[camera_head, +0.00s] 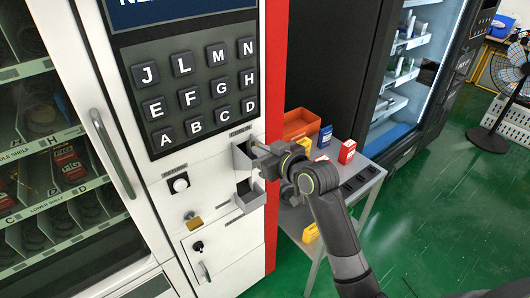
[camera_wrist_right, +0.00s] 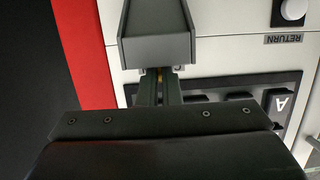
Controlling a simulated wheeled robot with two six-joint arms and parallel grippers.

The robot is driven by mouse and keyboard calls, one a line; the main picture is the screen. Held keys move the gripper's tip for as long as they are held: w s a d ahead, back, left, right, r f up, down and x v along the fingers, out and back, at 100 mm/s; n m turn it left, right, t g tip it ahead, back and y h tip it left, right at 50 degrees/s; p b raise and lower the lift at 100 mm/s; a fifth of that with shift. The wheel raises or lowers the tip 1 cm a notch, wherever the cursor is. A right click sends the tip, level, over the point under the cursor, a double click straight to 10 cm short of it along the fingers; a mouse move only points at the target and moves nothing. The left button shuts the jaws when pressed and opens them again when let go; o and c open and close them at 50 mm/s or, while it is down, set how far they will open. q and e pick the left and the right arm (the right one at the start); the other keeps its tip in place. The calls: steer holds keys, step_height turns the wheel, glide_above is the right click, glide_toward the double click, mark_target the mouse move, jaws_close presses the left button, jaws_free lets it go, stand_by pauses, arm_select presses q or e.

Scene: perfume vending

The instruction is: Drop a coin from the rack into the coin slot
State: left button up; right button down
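The coin slot is in a grey housing (camera_head: 242,156) on the white machine front, right below the keypad, under a small label. My right gripper (camera_head: 262,163) is right in front of this housing. In the right wrist view, its fingers (camera_wrist_right: 159,88) are close together, with a thin gold edge of a coin (camera_wrist_right: 160,71) between their tips. Whether the coin touches the slot is hidden. A grey open cup (camera_head: 250,197) sits below the housing; it also shows large in the right wrist view (camera_wrist_right: 157,48). The coin rack cannot be made out clearly. My left gripper is not in view.
A grey side table (camera_head: 377,178) right of the machine holds an orange bin (camera_head: 300,124), a blue box (camera_head: 325,136), a red box (camera_head: 347,151) and dark trays. Green floor (camera_head: 430,220) lies open at right.

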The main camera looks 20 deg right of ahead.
steer(key=c, duration=1.5)
jaws_free()
steer(key=shift+c, duration=0.2)
steer(key=v, duration=1.7)
steer(key=shift+s, duration=0.25)
